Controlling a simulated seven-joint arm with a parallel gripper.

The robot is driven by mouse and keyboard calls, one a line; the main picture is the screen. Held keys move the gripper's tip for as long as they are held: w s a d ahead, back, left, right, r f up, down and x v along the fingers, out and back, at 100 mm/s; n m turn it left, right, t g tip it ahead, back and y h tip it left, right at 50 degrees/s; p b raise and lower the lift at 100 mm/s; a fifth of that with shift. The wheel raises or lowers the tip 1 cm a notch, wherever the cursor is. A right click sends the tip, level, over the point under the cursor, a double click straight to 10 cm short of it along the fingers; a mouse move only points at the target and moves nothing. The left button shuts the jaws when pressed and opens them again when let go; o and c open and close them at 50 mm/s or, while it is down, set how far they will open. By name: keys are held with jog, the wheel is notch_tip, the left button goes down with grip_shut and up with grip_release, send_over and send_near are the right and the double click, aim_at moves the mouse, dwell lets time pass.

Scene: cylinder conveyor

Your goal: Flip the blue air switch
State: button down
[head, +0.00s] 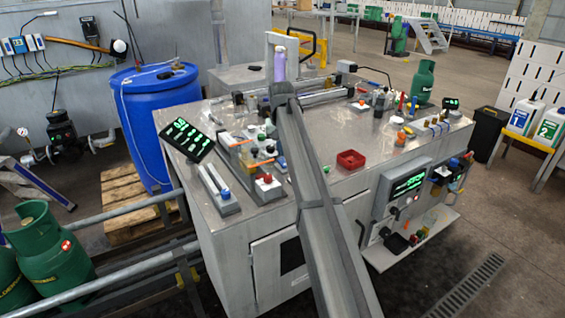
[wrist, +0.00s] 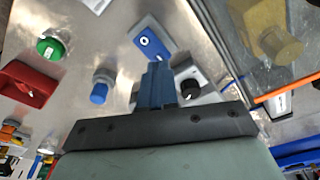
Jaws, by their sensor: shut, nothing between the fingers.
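My gripper (wrist: 158,72) shows in the wrist view with its narrow blue fingers together and empty. In the head view it is hidden behind my arm. In the wrist view a blue round knob (wrist: 99,90) stands left of the fingers, apart from them. A blue plate with a white round mark (wrist: 151,40) lies just beyond the fingertips; I cannot tell if they touch it. A black knob (wrist: 190,88) on a grey block is close on the right. I cannot tell which blue part is the air switch. In the head view a blue knob (head: 225,194) sits on a grey block.
In the wrist view a red fixture (wrist: 30,84) and a green knob (wrist: 50,48) are at left, and an orange rod (wrist: 285,90) at right. In the head view the metal bench (head: 320,200) carries a red tray (head: 351,160), a green display (head: 187,138) and crowded fittings.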

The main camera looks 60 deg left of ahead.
aim_at(281, 160)
jog(key=shift+f, duration=0.9)
dwell(1.0)
jog(key=shift+r, duration=3.55)
